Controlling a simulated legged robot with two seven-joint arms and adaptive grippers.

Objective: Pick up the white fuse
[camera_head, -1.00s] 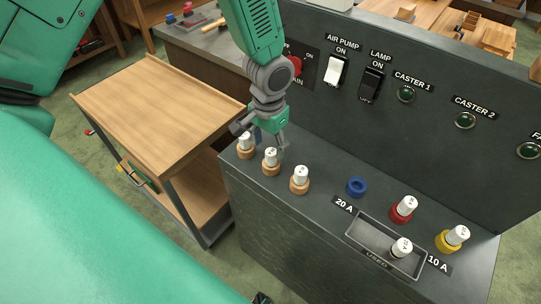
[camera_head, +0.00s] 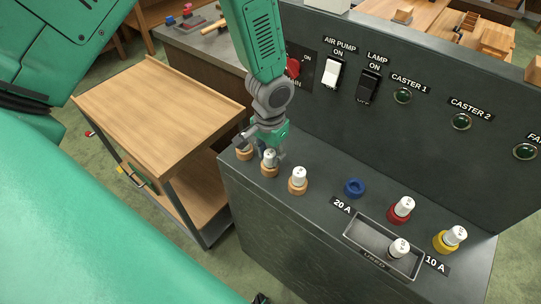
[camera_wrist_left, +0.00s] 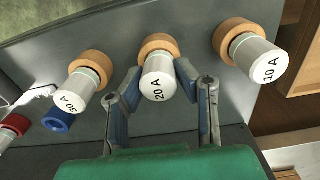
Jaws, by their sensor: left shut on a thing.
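Three white fuses stand upright in wooden ring holders on the dark console. My left gripper (camera_head: 270,150) is shut on the middle one, the 20 A fuse (camera_head: 269,160), with a finger on either side. In the left wrist view the 20 A fuse (camera_wrist_left: 158,84) sits between the fingertips (camera_wrist_left: 160,82), still in its wooden ring (camera_wrist_left: 158,44). The 30 A fuse (camera_wrist_left: 74,94) and 10 A fuse (camera_wrist_left: 258,62) flank it. In the head view, the 30 A fuse (camera_head: 298,175) is to the right; the leftmost fuse is mostly hidden behind my gripper. My right gripper is not seen.
An empty blue ring (camera_head: 354,188), a red holder (camera_head: 400,211) and a yellow holder (camera_head: 447,241) with white fuses are to the right. The recessed tray (camera_head: 366,240) holds another white fuse (camera_head: 399,247). The switch panel (camera_head: 440,135) rises behind. A wooden cart (camera_head: 150,110) stands left.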

